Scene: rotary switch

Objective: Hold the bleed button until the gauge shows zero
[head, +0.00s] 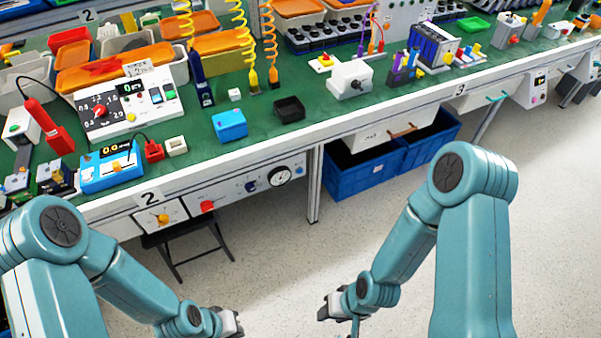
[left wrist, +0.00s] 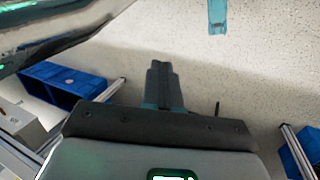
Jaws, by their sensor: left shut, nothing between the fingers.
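A round gauge (head: 279,176) with a white face and dark rim sits on the white panel under the bench's front edge at station 2. Its needle is too small to read. On the same panel are a dark blue round control (head: 251,187) and a red control (head: 207,205); I cannot tell which is the bleed button. My left gripper (head: 235,322) is low in front of the bench, over the floor and apart from the panel. In the left wrist view its fingers (left wrist: 163,85) are together and empty. My right gripper (head: 325,308) is also low, away from the bench; its fingers are unclear.
A yellow rotary knob (head: 162,218) sits left of the red control. A dark stool (head: 188,240) stands below the panel. A bench leg (head: 314,185) and blue crates (head: 365,172) are to the right. The floor (head: 300,260) before the bench is clear.

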